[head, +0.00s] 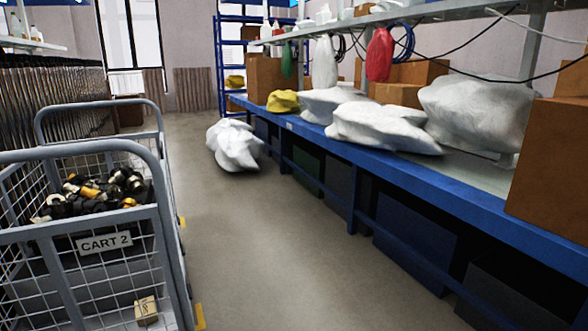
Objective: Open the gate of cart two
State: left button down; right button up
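Cart two is a grey wire-mesh cart (60,212) at the lower left, with a plate reading "CART 2" (105,243) on its near side. A rounded grey tube frame (75,149) rises at its near end. The cart holds a heap of dark and yellow-orange parts (95,190). A small cardboard box (146,311) shows low behind the mesh. The picture does not show clearly which panel is the gate or where its latch is. Neither of my grippers is in view.
A long blue workbench (440,194) with white bags (382,127) and cardboard boxes (552,165) runs along the right. A white bag (234,146) lies on the floor near the bench's far end. The concrete floor (270,250) between cart and bench is clear.

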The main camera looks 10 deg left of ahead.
aim_at(164, 160)
jog(key=i+l+z, duration=0.2)
jog(key=i, duration=1.35)
jog(key=i+j+u, duration=0.1)
jog(key=i+u, duration=0.7)
jog(key=u, duration=0.15)
jog(key=i+l+u, duration=0.15)
jog(key=i+u, duration=0.3)
